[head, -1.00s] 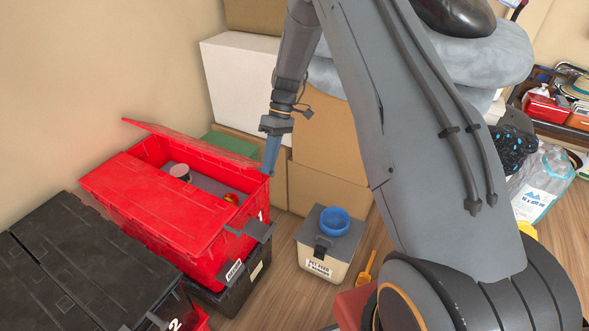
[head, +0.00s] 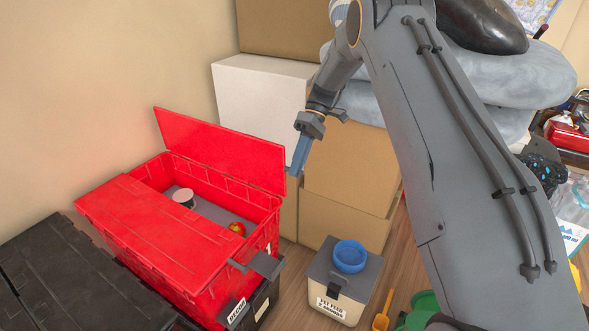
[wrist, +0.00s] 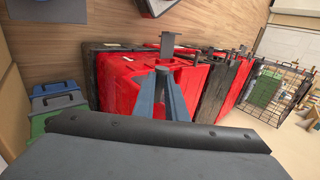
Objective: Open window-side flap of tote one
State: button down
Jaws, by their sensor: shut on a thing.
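The red tote (head: 205,265) stands at the left on a dark tote. Its far flap (head: 222,150) is raised, standing steeply along the back rim. Its near flap (head: 155,225) lies shut over the front half. My gripper (head: 293,174) is at the raised flap's right upper corner and is shut on its edge; the exact grip is small in the head view. The wrist view shows my gripper's fingers (wrist: 162,72) closed together against red plastic. Inside the tote are a pinkish, round-topped item (head: 184,197) and a red-orange item (head: 237,229).
A black lidded tote (head: 50,285) stands at the lower left. A pale bin with a blue bowl (head: 350,256) stands right of the red tote. Cardboard boxes (head: 345,175) and a white box (head: 262,92) stand behind. A beige wall rises close behind the totes.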

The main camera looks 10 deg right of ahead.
jog(key=shift+d+f, duration=0.2)
jog(key=shift+f, duration=0.3)
jog(key=c, duration=1.9)
grip_release()
jog(key=shift+o, duration=0.5)
jog(key=shift+w, duration=0.1)
jog(key=shift+r, duration=0.15)
jog(key=shift+r, duration=0.1)
jog(key=b+v, duration=0.1)
jog(key=v, duration=0.6)
jog(key=shift+w+r, duration=0.2)
jog(key=shift+w, duration=0.05)
jog(key=shift+d, duration=0.15)
jog(key=shift+c, duration=0.3)
